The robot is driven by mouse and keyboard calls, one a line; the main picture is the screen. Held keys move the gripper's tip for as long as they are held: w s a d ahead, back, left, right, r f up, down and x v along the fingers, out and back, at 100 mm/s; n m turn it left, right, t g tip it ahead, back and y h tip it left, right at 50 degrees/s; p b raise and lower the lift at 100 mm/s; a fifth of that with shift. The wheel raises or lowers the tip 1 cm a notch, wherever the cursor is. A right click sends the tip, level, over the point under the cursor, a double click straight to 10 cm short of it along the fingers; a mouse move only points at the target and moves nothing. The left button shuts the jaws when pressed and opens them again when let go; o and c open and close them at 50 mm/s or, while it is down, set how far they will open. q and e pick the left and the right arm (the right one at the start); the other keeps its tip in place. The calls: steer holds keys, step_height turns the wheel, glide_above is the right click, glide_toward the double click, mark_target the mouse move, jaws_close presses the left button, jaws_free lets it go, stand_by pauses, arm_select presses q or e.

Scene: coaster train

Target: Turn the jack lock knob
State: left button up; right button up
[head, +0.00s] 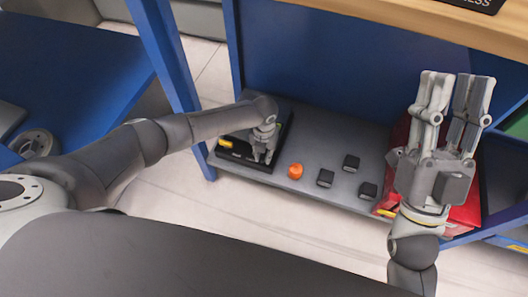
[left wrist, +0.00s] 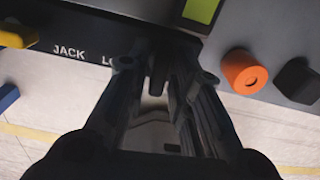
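A black control box (head: 237,160) sits on the grey shelf, with a yellow part at its left. In the left wrist view its front edge carries the white label "JACK LO…" (left wrist: 72,53), the rest hidden by my fingers. My left gripper (head: 263,155) points down over the box's right part. In the left wrist view the left gripper (left wrist: 165,80) has its fingers either side of a small dark piece (left wrist: 157,82), maybe the knob; contact cannot be made out. My right gripper (head: 458,80) points upward, fingers apart and empty, well right of the box.
An orange knob (head: 295,171) and several black knobs (head: 325,178) stand on the grey shelf (head: 310,140) right of the box. A red box (head: 465,214) lies behind my right gripper. Blue posts (head: 165,55) and a wooden top (head: 430,18) frame the shelf.

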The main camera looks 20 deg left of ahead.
arm_select(q)
step_height(320, 180, up, 12)
stand_by(0.5)
stand_by(0.4)
